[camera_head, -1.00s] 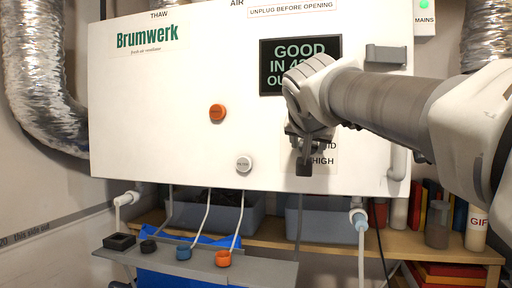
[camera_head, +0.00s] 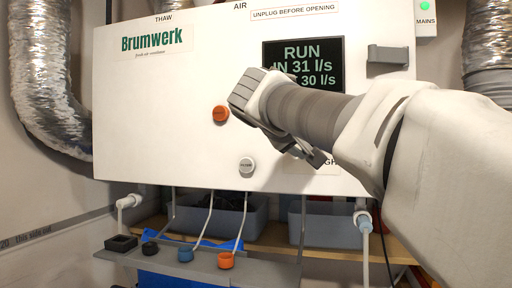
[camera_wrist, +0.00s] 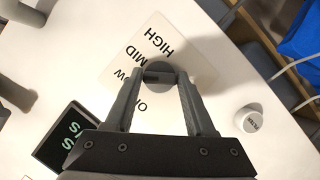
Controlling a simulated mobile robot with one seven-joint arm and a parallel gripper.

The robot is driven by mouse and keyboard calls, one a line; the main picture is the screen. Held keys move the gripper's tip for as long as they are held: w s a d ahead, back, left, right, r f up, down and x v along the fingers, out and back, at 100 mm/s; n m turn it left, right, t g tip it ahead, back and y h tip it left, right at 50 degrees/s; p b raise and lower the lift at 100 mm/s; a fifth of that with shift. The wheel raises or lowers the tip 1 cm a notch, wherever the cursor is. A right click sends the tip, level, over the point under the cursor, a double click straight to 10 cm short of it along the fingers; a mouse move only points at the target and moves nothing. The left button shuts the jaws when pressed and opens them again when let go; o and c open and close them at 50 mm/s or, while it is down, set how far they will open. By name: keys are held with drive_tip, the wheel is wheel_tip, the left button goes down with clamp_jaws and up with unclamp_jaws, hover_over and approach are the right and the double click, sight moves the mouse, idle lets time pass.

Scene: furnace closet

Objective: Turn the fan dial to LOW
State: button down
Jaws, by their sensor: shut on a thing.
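The fan dial (camera_wrist: 160,77) is a grey round knob on a white label card (camera_wrist: 190,65) marked OFF, LOW, MID and HIGH. My gripper (camera_wrist: 160,73) is shut on the dial, one finger on each side. A dark mark crosses the dial on the side facing the partly covered LOW label; its exact setting is hard to tell. In the head view my gripper (camera_head: 316,158) and arm hide the dial and most of the card. The display (camera_head: 302,64) reads RUN, IN 31 l/s, with 30 l/s below.
The white Brumwerk panel (camera_head: 160,110) carries an orange button (camera_head: 221,114), and a white FILTER button (camera_head: 246,164) left of my gripper. A grey bracket (camera_head: 388,55) sticks out at upper right. A shelf with caps (camera_head: 200,265) lies below.

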drive_tip(key=shift+n+h, duration=0.3)
drive_tip(key=shift+n, duration=0.2)
drive_tip(key=shift+c, duration=1.4)
unclamp_jaws()
